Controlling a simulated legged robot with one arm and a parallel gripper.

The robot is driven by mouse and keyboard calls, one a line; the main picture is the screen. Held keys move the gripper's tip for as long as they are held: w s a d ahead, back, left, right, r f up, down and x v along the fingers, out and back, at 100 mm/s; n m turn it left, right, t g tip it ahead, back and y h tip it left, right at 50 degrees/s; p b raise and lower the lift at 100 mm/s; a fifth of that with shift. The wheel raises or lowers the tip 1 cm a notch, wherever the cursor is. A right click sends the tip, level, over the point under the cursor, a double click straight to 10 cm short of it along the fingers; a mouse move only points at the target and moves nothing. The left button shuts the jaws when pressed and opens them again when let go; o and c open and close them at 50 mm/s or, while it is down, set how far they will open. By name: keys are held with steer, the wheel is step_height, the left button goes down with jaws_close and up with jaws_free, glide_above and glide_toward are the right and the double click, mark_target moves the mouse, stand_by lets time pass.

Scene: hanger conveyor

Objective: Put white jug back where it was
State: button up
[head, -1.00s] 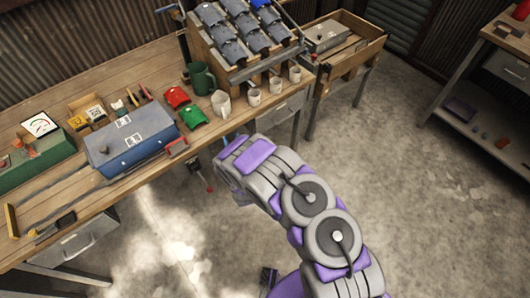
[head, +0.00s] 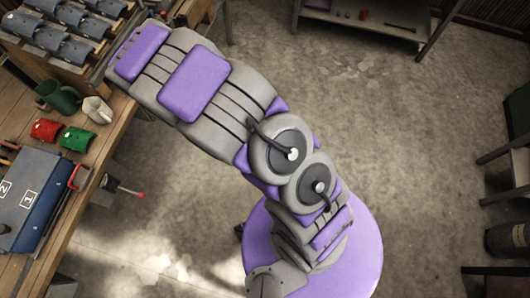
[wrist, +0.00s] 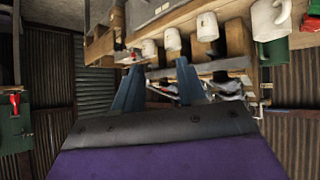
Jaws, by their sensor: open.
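The white jug (head: 97,108) stands on the wooden workbench near its edge, beside a dark green jug (head: 58,96). In the wrist view the white jug (wrist: 270,20) is at the upper right, next to the green jug (wrist: 305,14). My gripper (wrist: 158,70) shows its two blue-grey fingers apart with nothing held between them. The white jug is clear of the fingers, off to their right. In the head view my arm reaches to the bench beyond the jug, and my fingers are hidden.
A rack of grey parts (head: 62,38) stands behind. Red (head: 46,130) and green (head: 77,139) pieces and a blue box (head: 40,200) lie nearby. Open floor is to the right.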

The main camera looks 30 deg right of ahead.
steer(key=s+d+r+m+g+h, duration=0.1)
steer(key=s+d+r+g, duration=0.2)
steer(key=s+d+r, duration=0.5)
steer(key=s+d+r+m+g+h, duration=0.1)
steer(key=s+d+r+g, duration=0.25)
steer(key=s+d, duration=0.45)
steer(key=s+d+r+g, duration=0.1)
steer(key=s+r, duration=0.3)
steer(key=s, duration=1.1)
steer(key=s+d+r+g, duration=0.2)
steer(key=s+r+g, duration=0.1)
steer(key=s, duration=1.2)
steer(key=shift+s+r+m+g+y, duration=0.3)
steer(key=shift+r+m+g, duration=0.1)
steer(key=shift+g, duration=0.35)
